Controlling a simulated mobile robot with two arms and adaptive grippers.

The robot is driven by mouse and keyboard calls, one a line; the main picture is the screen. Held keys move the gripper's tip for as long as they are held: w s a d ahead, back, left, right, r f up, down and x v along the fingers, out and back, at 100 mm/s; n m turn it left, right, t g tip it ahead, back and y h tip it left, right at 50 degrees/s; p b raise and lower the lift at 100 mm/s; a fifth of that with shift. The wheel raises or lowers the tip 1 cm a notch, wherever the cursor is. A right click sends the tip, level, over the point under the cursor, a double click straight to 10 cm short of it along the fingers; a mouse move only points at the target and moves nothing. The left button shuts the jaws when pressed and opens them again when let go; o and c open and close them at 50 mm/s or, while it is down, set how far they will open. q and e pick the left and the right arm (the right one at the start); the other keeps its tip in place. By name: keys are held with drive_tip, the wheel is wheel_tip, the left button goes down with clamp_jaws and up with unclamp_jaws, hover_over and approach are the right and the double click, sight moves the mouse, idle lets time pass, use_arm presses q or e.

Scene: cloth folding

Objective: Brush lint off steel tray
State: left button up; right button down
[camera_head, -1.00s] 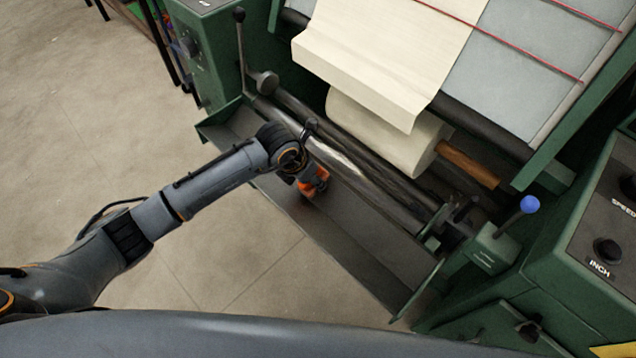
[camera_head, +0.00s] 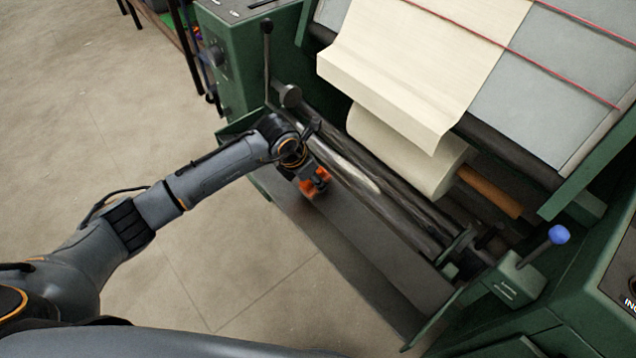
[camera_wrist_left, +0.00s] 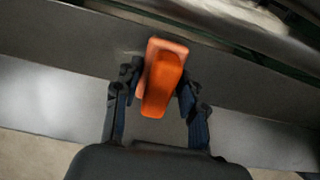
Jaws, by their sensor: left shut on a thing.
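The steel tray (camera_head: 345,233) is a long, grey, shallow tray along the front of the green machine, below the rollers. My left gripper (camera_head: 312,182) is over the tray's left half. In the left wrist view my left gripper (camera_wrist_left: 156,95) is shut on an orange brush (camera_wrist_left: 163,84), with a finger on each side of its handle. The brush also shows in the head view (camera_head: 318,183), partly hidden by the gripper. I cannot tell whether its bristles touch the tray. No lint can be made out. My right gripper is not in view.
Dark metal rollers (camera_head: 385,196) run just behind the tray. A cream cloth roll (camera_head: 408,150) hangs above them. A blue-knobbed lever (camera_head: 557,235) stands at the right. Bare floor (camera_head: 235,270) lies in front of the tray.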

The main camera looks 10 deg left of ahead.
use_arm(q)
drive_tip(key=shift+w+a+b, duration=0.35)
drive_tip(key=shift+w+a, duration=0.3)
drive_tip(key=shift+a, duration=0.2)
drive_tip(key=shift+w+a+f+b, duration=0.1)
drive_tip(key=shift+w+a+b, duration=1)
drive_tip(key=shift+a, duration=0.3)
drive_tip(key=shift+s+a+r+p, duration=0.1)
drive_tip(key=shift+a+r+p, duration=0.1)
drive_tip(key=shift+r+p, duration=0.5)
drive_tip(key=shift+p+v, duration=1.7)
drive_tip(key=shift+v, duration=0.65)
drive_tip(key=p+v, duration=0.2)
drive_tip(key=v, duration=0.1)
drive_tip(key=shift+s, duration=0.1)
